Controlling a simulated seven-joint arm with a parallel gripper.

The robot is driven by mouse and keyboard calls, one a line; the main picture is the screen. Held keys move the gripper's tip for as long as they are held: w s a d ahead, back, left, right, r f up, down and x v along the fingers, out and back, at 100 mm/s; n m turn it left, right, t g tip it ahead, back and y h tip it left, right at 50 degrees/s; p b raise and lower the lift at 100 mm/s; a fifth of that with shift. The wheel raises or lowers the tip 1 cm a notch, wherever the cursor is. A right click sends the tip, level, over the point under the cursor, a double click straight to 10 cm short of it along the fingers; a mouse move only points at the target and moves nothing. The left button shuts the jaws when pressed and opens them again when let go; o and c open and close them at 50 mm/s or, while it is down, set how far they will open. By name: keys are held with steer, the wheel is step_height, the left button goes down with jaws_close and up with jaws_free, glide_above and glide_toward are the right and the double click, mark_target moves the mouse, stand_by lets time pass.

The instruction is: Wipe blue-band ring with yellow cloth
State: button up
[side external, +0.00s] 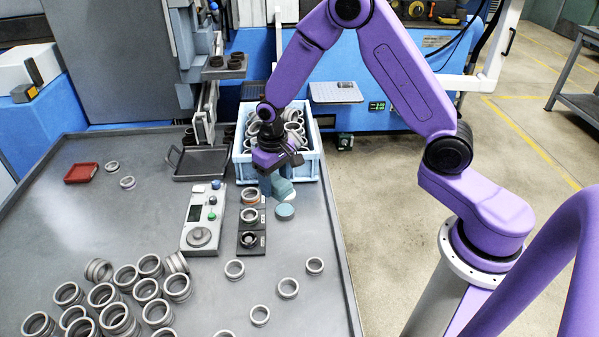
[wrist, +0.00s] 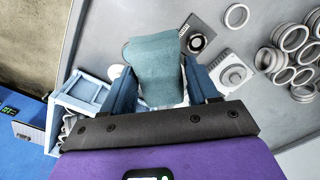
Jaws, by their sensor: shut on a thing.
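My gripper (side external: 277,168) is shut on a teal cloth (side external: 283,187), which hangs below the fingers, above the table right of the ring stations. In the wrist view the cloth (wrist: 153,65) lies between the two blue fingers and hides what is behind it. No yellow cloth shows. A ring with an orange-looking band (side external: 250,196) sits on the far dark station, and a grey ring (side external: 249,215) sits on the middle one. The near station (side external: 250,240) has a dark centre. I cannot make out a blue band on any ring.
A round teal pad (side external: 285,211) lies just right of the stations. A grey device with a dial (side external: 203,220) stands left of them. A light blue crate (side external: 308,167) full of rings is behind. Several loose rings (side external: 103,295) crowd the near left. A red tray (side external: 82,173) lies far left.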

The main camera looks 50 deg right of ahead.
glide_toward(248, 244)
steer(key=w+d+r, duration=0.1)
steer(key=w+d, duration=0.2)
steer(key=shift+s+a+f, duration=0.1)
steer(key=shift+f, duration=1.5)
steer(key=shift+s+a+f, duration=0.1)
steer(key=shift+f, duration=1.45)
steer(key=shift+s+a+f, duration=0.25)
steer(key=shift+a+f, duration=0.05)
steer(key=shift+f, duration=0.1)
steer(key=shift+c, duration=0.4)
steer(key=shift+s+a+f, duration=0.3)
steer(key=shift+s+a, duration=0.55)
steer(key=shift+w+d, duration=1.15)
steer(key=shift+d, duration=0.05)
steer(key=shift+s+a, duration=1.15)
steer(key=shift+w+d, duration=1.1)
steer(key=shift+s+a, duration=1)
steer(key=shift+a, duration=0.05)
steer(key=shift+w+d, duration=0.9)
steer(key=shift+w+d+r, duration=0.15)
steer(key=shift+r, duration=0.05)
step_height(248, 244, up, 8)
steer(key=shift+f, duration=0.15)
